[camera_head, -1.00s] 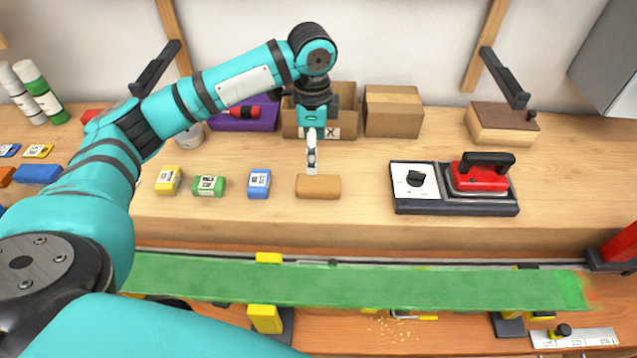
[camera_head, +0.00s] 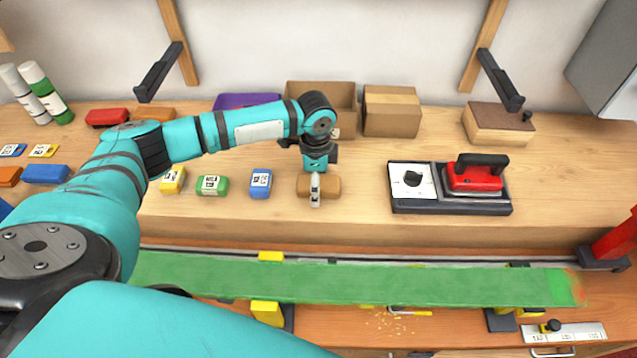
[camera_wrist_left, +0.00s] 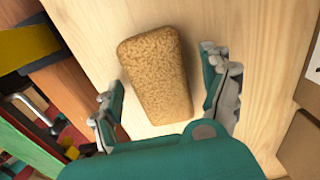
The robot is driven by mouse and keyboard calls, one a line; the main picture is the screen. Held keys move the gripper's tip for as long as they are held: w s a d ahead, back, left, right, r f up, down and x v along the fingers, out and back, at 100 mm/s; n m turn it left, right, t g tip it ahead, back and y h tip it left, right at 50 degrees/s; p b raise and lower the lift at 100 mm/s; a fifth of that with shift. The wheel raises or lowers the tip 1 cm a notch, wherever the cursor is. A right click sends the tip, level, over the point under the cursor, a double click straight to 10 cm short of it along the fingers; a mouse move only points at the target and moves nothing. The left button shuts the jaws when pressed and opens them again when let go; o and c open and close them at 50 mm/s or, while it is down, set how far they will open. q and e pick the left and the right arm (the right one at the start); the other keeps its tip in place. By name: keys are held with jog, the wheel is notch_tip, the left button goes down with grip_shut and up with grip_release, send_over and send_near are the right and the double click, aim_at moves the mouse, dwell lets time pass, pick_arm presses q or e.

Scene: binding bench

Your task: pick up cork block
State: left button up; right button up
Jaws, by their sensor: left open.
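The cork block (camera_head: 330,187) is a tan, rounded brick lying on the wooden bench, right of the blue block. My left gripper (camera_head: 315,190) is directly above it in the head view and hides its middle. In the left wrist view the speckled cork block (camera_wrist_left: 158,75) lies between the two spread fingers of my left gripper (camera_wrist_left: 165,100). The fingers are open, with bare wood showing between the block and the right finger. My right gripper does not show.
Yellow (camera_head: 173,180), green (camera_head: 212,186) and blue (camera_head: 260,184) blocks stand left of the cork. A red iron (camera_head: 475,178) sits on a dark base at right. Cardboard boxes (camera_head: 391,112) stand behind. A long green strip (camera_head: 400,284) runs in front, below the bench edge.

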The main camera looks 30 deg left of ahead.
pick_arm(q)
jog(key=c, duration=1.4)
jog(key=shift+o, duration=0.2)
notch_tip(320, 180, up, 10)
jog(key=shift+r+b, duration=0.1)
jog(key=shift+b, duration=1)
jog(key=o, duration=0.5)
jog(key=shift+c, duration=1.4)
